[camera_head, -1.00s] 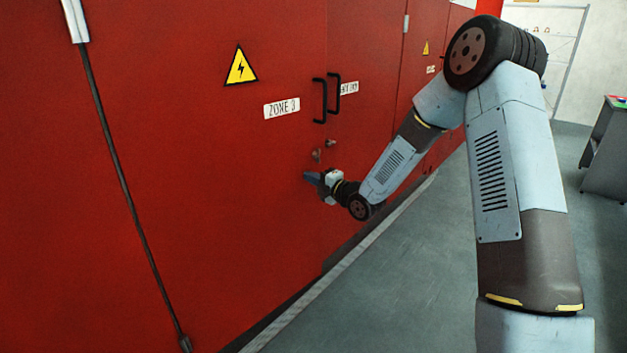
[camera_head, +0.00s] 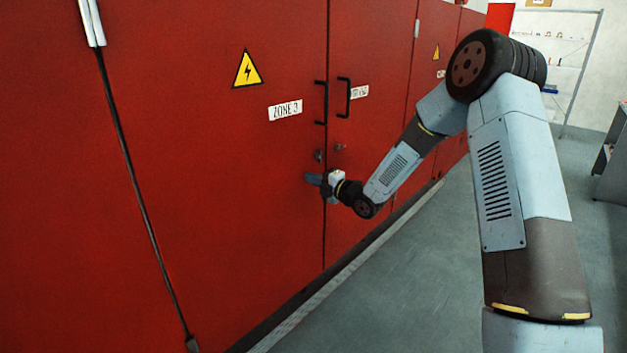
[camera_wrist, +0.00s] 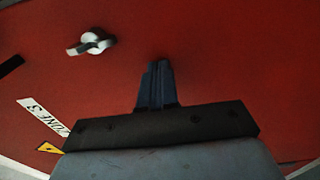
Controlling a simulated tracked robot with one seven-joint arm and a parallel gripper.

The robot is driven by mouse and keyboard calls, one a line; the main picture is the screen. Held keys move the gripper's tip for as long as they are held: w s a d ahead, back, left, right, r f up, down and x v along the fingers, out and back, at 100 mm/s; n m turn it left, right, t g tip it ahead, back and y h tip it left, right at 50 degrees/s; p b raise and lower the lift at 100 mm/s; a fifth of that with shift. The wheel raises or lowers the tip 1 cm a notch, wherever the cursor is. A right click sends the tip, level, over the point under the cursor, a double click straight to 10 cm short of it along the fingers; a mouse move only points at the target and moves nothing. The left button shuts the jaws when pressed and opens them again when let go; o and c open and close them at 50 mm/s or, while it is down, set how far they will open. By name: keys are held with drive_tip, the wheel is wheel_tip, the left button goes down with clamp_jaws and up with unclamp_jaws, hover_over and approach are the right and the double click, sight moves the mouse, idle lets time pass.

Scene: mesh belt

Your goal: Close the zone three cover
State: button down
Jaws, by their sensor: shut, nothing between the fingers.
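The zone three cover (camera_head: 230,190) is a large red door panel with a "ZONE 3" label, a yellow warning sign and a black handle (camera_head: 320,102) near its right edge. It looks about flush with the red panel to its right. A small metal latch knob (camera_head: 318,156) sits below the handle; it also shows in the wrist view (camera_wrist: 92,43). My gripper (camera_head: 312,179) is shut and empty, with its fingertips at the cover's right edge just below the knob. In the wrist view my gripper (camera_wrist: 157,78) points at the red surface; whether it touches cannot be told.
A neighbouring red panel (camera_head: 370,130) with its own handle (camera_head: 343,97) and knob stands to the right. Grey floor (camera_head: 420,270) is open along the cabinet front. A rack (camera_head: 570,70) and a grey cabinet (camera_head: 612,160) stand at the far right.

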drive_tip(key=v, duration=1.3)
drive_tip(key=s+d+r+m+h, duration=0.4)
drive_tip(key=d+r+m+h, duration=0.3)
drive_tip(key=d+m, duration=0.1)
drive_tip(key=s+d+r+m+h, duration=0.5)
drive_tip(key=d+r+m+h, duration=0.2)
drive_tip(key=d+r, duration=0.15)
drive_tip(key=s+d+r+m+g, duration=0.1)
drive_tip(key=s+m, duration=0.6)
drive_tip(key=s, duration=0.7)
drive_tip(key=s+d+r+m+g, duration=0.2)
drive_tip(key=s+m, duration=0.5)
drive_tip(key=s, duration=0.8)
drive_tip(key=shift+d+r+g+h, duration=0.3)
drive_tip(key=shift+d+g, duration=0.15)
drive_tip(key=shift+g, duration=0.55)
